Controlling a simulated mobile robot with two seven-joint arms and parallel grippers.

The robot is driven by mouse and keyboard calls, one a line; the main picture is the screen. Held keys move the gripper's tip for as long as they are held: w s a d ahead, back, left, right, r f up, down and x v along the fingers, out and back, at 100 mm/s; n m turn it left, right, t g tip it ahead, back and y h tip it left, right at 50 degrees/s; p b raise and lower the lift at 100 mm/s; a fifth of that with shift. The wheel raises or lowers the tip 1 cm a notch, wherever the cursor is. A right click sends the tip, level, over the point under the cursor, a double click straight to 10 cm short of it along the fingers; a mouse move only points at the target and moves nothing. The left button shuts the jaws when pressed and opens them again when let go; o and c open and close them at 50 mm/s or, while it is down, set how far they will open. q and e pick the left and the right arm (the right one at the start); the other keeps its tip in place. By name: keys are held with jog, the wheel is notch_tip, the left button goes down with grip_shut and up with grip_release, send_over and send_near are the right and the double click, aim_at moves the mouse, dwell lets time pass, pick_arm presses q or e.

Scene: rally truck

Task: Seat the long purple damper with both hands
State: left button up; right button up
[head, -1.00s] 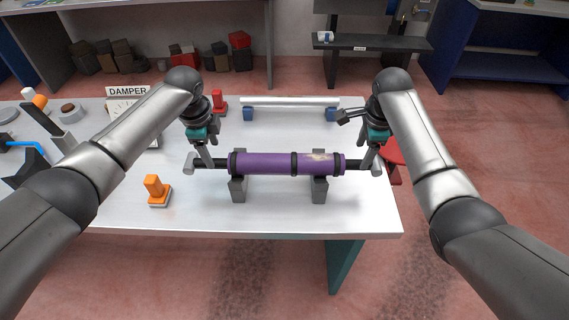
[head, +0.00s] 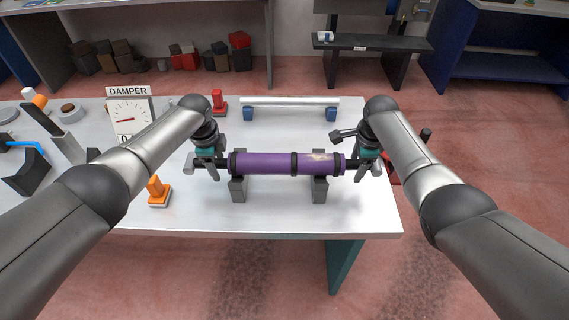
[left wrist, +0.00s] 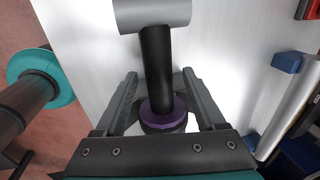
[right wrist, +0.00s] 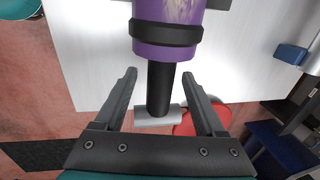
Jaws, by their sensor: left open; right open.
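The long purple damper (head: 270,163) lies level across two grey cradles (head: 238,190) on the white bench. It has black collars, a black rod at each end and grey end pieces. My left gripper (head: 208,173) is open at the left rod; in the left wrist view the black rod (left wrist: 157,70) runs between its fingers. My right gripper (head: 367,173) is open at the right rod; in the right wrist view that rod (right wrist: 160,90) lies between its fingers. Neither gripper is closed on a rod. Contact cannot be told.
A silver bar on blue blocks (head: 290,102) stands behind the damper. A dial marked DAMPER (head: 128,118) and an orange-topped block (head: 158,192) are to the left. A red block (head: 219,103) stands near the back edge. The bench front is clear.

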pick_arm(q)
grip_shut()
pick_arm(e)
grip_shut()
dwell(0.9)
pick_arm(q)
jog(key=shift+w+r, duration=0.15)
pick_arm(e)
jog(key=shift+w+r, duration=0.15)
